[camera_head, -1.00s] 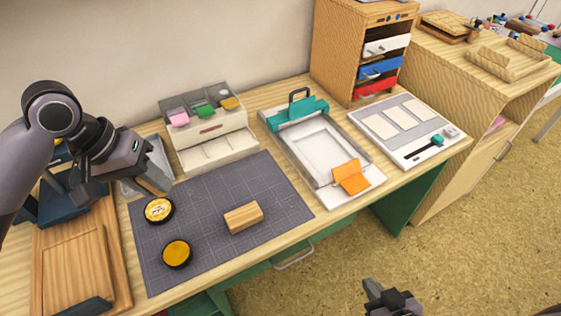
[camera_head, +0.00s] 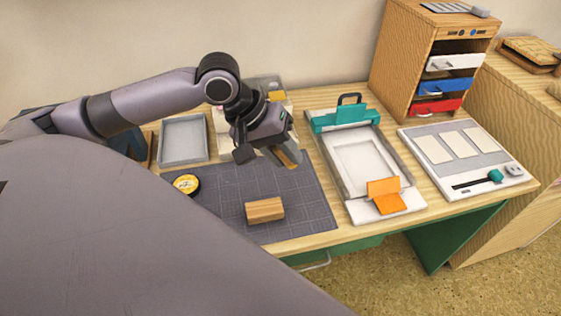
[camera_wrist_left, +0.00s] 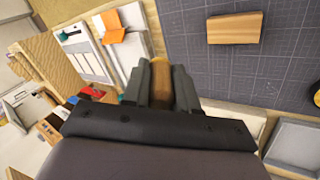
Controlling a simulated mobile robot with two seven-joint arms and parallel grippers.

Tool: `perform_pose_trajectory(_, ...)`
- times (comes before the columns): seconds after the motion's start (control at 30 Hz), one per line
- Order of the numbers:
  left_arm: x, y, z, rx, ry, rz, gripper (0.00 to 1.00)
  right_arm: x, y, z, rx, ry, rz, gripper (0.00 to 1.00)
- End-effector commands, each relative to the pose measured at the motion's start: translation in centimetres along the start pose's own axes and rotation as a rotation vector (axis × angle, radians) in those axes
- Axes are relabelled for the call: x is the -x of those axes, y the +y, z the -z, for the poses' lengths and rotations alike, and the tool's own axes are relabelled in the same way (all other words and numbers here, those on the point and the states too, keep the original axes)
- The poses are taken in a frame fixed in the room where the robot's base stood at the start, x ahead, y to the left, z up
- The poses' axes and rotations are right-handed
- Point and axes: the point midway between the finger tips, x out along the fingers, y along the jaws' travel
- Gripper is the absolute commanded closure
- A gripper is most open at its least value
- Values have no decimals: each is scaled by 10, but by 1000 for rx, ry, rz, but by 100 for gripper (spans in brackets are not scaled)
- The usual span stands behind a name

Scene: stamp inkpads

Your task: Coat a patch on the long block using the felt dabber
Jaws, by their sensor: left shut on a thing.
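The long block (camera_head: 265,209) is pale wood and lies flat on the dark gridded mat (camera_head: 310,205). It also shows at the top of the left wrist view (camera_wrist_left: 236,28). My left gripper (camera_head: 287,154) is above the mat, behind and slightly right of the block, apart from it. In the left wrist view its fingers (camera_wrist_left: 162,88) are shut on the felt dabber (camera_wrist_left: 162,78), a brown body with a yellowish end showing. The dabber's felt face cannot be made out. My right gripper is not in view.
A teal-and-white framed press (camera_head: 337,185) with an orange flap stands right of the mat. Beyond it is a white panel (camera_head: 470,140) with pale cards. A grey tray (camera_head: 184,139) lies behind the inkpad. A wooden drawer cabinet (camera_head: 397,65) stands at the back.

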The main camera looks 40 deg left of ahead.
Motion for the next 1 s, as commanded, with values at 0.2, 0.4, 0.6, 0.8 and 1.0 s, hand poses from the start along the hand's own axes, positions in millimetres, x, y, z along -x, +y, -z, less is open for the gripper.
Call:
perform_pose_trajectory(0.2, -1, -16, -5, 98, 73, -36, 100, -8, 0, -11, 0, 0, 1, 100)
perform_pose_trajectory(0.4, -3, -19, -6, 120, 90, -49, 100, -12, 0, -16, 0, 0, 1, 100)
perform_pose_trajectory(0.6, -16, -25, -8, 119, 90, -49, 100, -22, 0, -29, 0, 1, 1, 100)
perform_pose_trajectory(0.8, -32, -35, -11, 118, 91, -48, 100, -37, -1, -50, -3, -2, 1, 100)
perform_pose_trajectory(1.0, -43, -41, -13, 119, 90, -48, 100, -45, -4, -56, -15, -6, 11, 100)
